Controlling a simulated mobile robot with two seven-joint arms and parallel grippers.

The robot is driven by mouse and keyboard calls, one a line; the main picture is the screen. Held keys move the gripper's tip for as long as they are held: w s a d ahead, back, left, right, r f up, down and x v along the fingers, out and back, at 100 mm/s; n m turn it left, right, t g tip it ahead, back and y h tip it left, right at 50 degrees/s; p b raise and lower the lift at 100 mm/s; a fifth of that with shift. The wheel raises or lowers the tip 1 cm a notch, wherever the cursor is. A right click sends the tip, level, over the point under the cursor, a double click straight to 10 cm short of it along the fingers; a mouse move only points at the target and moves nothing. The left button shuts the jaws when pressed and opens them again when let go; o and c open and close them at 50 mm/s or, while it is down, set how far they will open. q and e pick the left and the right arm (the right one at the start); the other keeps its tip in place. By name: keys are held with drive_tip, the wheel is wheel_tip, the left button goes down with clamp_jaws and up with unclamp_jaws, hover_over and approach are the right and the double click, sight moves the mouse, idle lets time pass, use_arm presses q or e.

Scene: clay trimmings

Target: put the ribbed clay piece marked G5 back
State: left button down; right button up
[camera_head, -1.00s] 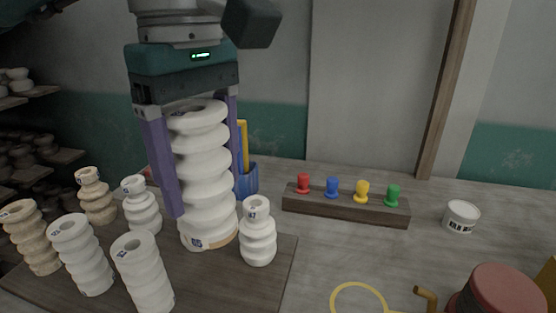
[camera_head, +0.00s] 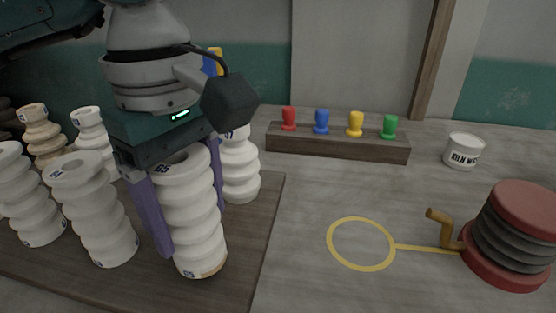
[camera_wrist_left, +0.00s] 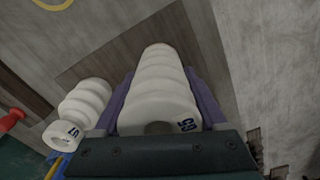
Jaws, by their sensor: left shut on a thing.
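The white ribbed clay piece marked G5 (camera_head: 193,230) is upright between the fingers of my left gripper (camera_head: 190,228), over the front right part of the dark board (camera_head: 258,225). The gripper comes from above and is shut on it, one finger on each side. In the left wrist view the piece (camera_wrist_left: 160,90) lies between the purple fingers (camera_wrist_left: 160,85), its mark on the near end. I cannot tell whether its base touches the board. My right gripper is not in view.
Other ribbed pieces stand close by: a white one (camera_head: 239,170) behind, another (camera_head: 100,218) to the left, and several further left. A rack of coloured pegs (camera_head: 338,145), a white tub (camera_head: 463,150), a yellow ring (camera_head: 331,243) and a red-capped cranked device (camera_head: 512,240) are right.

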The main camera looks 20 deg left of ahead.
use_arm(q)
drive_tip(key=shift+f+b, duration=0.55)
drive_tip(key=shift+f, duration=0.75)
unclamp_jaws()
wheel_tip(320, 180, up, 12)
drive_tip(key=shift+r+p, duration=0.2)
drive_tip(key=shift+p, duration=0.25)
